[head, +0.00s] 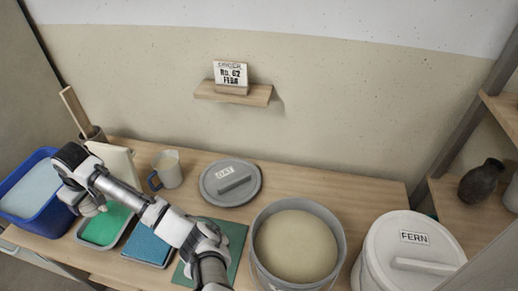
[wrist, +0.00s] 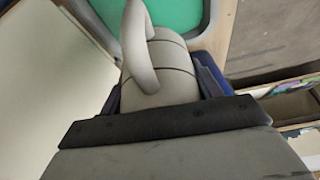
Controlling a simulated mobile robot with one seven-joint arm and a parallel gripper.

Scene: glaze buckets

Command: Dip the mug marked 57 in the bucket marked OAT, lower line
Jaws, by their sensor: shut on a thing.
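My gripper (wrist: 160,92) is shut on a beige mug (wrist: 158,58), seen close up in the wrist view with its handle and dark lines around its body. No number shows on it. In the head view my gripper (head: 93,207) hangs at the left, over the tray with the green pad; the held mug cannot be made out clearly there. An open bucket (head: 340,262) of beige glaze stands at the front right. A grey lid marked OAT (head: 247,194) lies on the table behind it.
A blue tub (head: 53,217) is at far left, beside green (head: 106,226) and blue (head: 150,247) pads in trays. A lidded FERN bucket (head: 385,262) stands right. A wall card (head: 231,74) reads No. 62 FERN.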

